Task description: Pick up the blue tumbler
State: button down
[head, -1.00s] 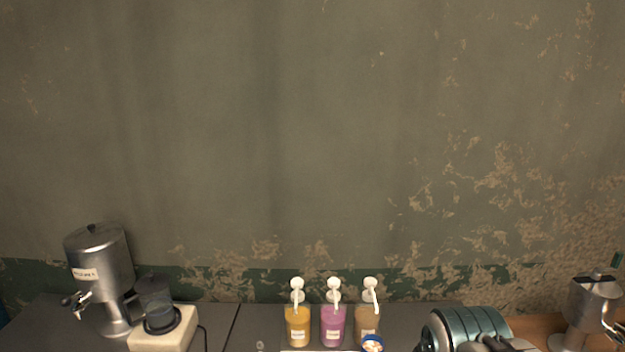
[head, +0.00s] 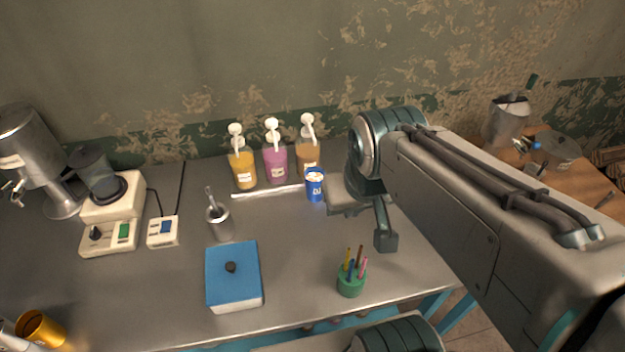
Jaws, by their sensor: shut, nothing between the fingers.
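The blue tumbler (head: 315,188) stands upright on the grey metal counter, in front of the brown pump bottle, with pale pieces at its top. My gripper (head: 385,241) is to the right of the tumbler and nearer to me, apart from it. Its fingers point down, shut and empty, between the tumbler and the green pen cup. My arm hides the counter behind and to the right of it.
Yellow (head: 244,170), purple (head: 275,163) and brown (head: 307,155) pump bottles stand behind the tumbler. A metal cup with a utensil (head: 220,222), a blue-topped box (head: 232,275) and a green pen cup (head: 351,281) stand nearer. A blender (head: 112,212) is at left.

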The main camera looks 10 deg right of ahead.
aim_at(314, 174)
jog(key=k, duration=1)
jog(key=u, duration=1.3)
jog(key=i, duration=1.05)
jog(key=z, duration=1.35)
